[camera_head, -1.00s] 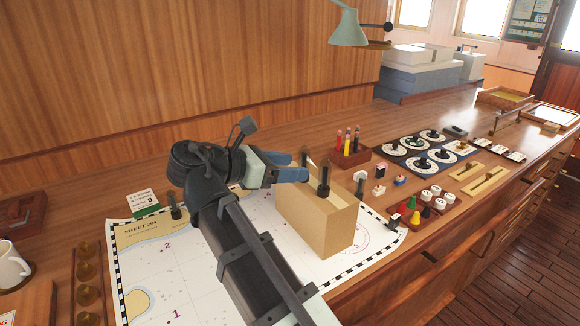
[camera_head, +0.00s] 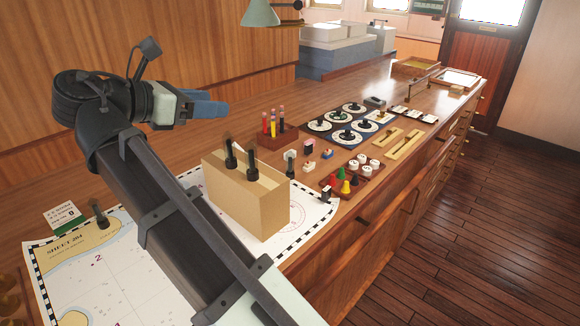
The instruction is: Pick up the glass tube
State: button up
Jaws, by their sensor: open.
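I cannot make out a clear glass tube. A tan box (camera_head: 244,203) stands upright on the chart, with two dark upright pieces (camera_head: 252,163) rising from its top. A faint, thin shape shows beside the left piece; I cannot tell what it is. My gripper (camera_head: 222,108) has blue fingers and is held in the air, above and to the left of the box in the picture, pointing right. It is open, seen from the side, and nothing shows between its fingers.
A wooden holder (camera_head: 277,138) with coloured sticks stands behind the box. Coloured pegs (camera_head: 346,186), white round pieces (camera_head: 369,165) and dial cards (camera_head: 347,125) lie to the right. A chart (camera_head: 125,268) covers the counter in front. A green lamp (camera_head: 259,13) hangs above.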

jog(key=w+d+f+m+g+y, duration=0.1)
jog(key=w+d+f+m+y, duration=0.45)
jog(key=m, duration=0.95)
jog(key=w+d+f+m+y, duration=0.2)
jog(key=w+d+m+y, duration=0.45)
jog(key=m, duration=0.75)
jog(key=w+d+r+m+t+y, duration=0.1)
jog(key=w+d+r+m+y, duration=0.3)
jog(key=m, duration=0.9)
jog(key=w+d+r+m+t+y, duration=0.1)
jog(key=d+r+m+t+y, duration=0.15)
jog(key=d+m, duration=0.75)
jog(key=m, duration=0.3)
send_near(287, 158)
jog(key=shift+g, duration=0.45)
jog(key=w, duration=0.2)
jog(key=w+a+f, duration=0.1)
jog(key=w, duration=0.1)
jog(key=w+a+f, duration=0.1)
jog(key=w, duration=0.1)
jog(key=shift+w+a, duration=0.2)
jog(key=shift+w, duration=0.1)
jog(key=shift+f+x, duration=0.15)
jog(key=shift+x, duration=1.25)
jog(key=shift+f+x, duration=0.15)
jog(key=shift+x, duration=1.2)
jog(key=shift+s, duration=0.15)
